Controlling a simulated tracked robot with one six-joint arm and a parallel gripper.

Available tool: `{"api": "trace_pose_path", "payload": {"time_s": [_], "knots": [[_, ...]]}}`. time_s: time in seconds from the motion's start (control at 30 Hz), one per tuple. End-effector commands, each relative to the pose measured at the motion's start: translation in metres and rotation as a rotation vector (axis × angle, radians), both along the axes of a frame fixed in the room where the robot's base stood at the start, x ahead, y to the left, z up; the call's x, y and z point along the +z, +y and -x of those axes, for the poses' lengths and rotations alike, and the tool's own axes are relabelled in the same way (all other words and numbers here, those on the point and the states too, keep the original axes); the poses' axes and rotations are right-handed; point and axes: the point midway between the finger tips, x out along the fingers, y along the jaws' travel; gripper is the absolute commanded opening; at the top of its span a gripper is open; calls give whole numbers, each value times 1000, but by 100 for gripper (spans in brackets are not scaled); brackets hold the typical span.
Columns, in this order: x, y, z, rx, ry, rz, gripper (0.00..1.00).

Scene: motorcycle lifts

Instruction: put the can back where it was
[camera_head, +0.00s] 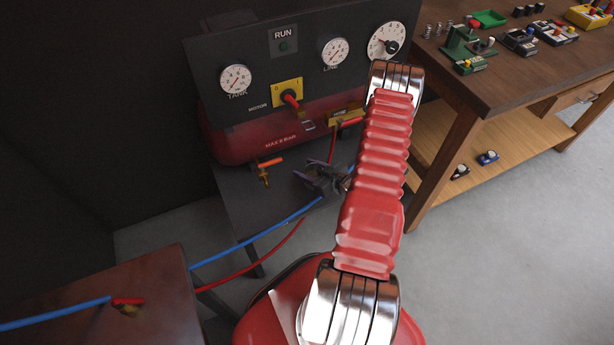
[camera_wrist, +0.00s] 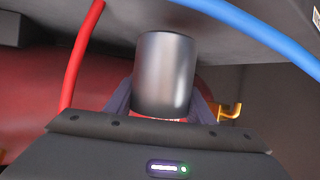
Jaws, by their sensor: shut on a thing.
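My gripper (camera_head: 322,178) is in front of the compressor stand, below the gauge panel, at the end of my red arm. In the wrist view, a plain dark grey metallic can (camera_wrist: 164,72) stands out between the two purple-grey fingers of my gripper (camera_wrist: 163,108). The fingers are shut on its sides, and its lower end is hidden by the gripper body. In the head view I cannot make out the can clearly; the arm and fingers cover that spot.
The red compressor (camera_head: 230,135) with its dark gauge panel (camera_head: 258,65) is close behind my gripper. A blue hose (camera_head: 255,236) and a red hose (camera_head: 262,252) run near it. A wooden workbench (camera_head: 490,85) with several small items stands right. A brown tabletop (camera_head: 165,290) is front left.

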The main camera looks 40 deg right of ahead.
Motion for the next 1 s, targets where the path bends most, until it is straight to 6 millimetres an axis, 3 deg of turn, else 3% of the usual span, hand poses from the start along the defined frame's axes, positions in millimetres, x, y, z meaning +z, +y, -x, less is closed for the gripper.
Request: {"api": "trace_pose_path", "payload": {"time_s": [0.3, 0.7, 1.0], "knots": [[-1, 0, 0, 1, 0, 1, 22], [-39, 1, 0, 2, 0, -1, 22], [-41, 1, -1, 3, -1, 1, 22]]}}
